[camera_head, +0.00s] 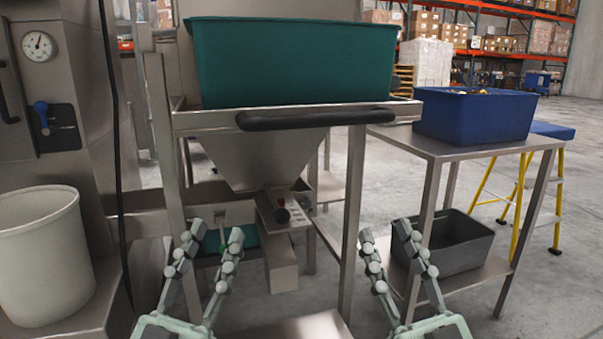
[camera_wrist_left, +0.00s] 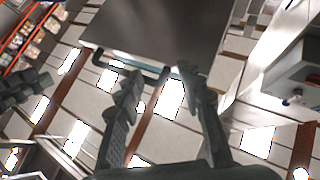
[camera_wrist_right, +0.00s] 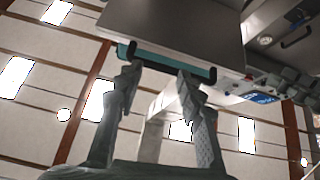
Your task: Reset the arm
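My left gripper (camera_head: 213,238) is in the lower middle of the head view, in front of the metal weigher frame. Its two fingers stand apart with nothing between them; it also shows open in the left wrist view (camera_wrist_left: 156,85). My right gripper (camera_head: 388,235) is to its right, in front of the side table's legs. Its fingers are apart and empty, and it also shows open in the right wrist view (camera_wrist_right: 158,82). Both grippers point upward.
A teal bin (camera_head: 295,62) sits on the weigher frame above a hopper (camera_head: 265,158), with a black handle (camera_head: 315,117) in front. A blue crate (camera_head: 474,115) stands on the side table (camera_head: 448,150), a dark bin (camera_head: 448,246) below. A pale bucket (camera_head: 42,255) stands left.

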